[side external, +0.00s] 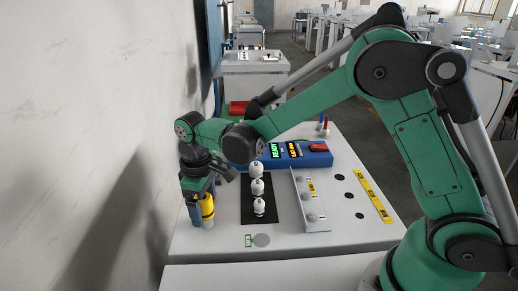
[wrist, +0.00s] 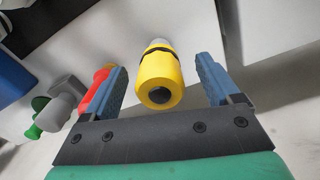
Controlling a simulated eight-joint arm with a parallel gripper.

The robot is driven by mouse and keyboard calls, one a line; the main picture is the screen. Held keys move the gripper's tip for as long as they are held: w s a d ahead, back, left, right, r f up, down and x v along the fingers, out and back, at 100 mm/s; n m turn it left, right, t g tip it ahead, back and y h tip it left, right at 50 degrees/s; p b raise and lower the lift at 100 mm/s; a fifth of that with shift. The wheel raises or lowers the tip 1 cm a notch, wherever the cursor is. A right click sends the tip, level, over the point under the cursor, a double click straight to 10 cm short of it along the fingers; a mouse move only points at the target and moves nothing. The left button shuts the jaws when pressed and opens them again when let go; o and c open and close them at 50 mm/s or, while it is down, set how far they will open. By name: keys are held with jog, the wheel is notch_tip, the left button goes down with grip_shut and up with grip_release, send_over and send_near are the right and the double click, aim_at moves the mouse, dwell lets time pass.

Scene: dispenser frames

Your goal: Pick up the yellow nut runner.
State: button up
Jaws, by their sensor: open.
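The yellow nut runner (side external: 207,208) is upright at the left edge of the white table in the side view, right beside my gripper (side external: 199,204). In the wrist view the nut runner (wrist: 160,78) is a yellow cylinder with a black band and a dark round end facing the camera. It lies between the two blue fingers of my gripper (wrist: 161,70), which are apart, with a visible gap on both sides. The fingers partly hide the nut runner in the side view.
In the wrist view, red (wrist: 98,88), grey (wrist: 66,96) and green (wrist: 46,118) tools stand close outside the left finger. The table holds a black mat (side external: 247,213) with white parts, a grey rack (side external: 314,215) and a blue console (side external: 314,159). A wall (side external: 90,150) is close on the left.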

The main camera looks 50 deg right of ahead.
jog(key=shift+f, duration=0.85)
grip_shut()
jog(key=shift+r, duration=0.1)
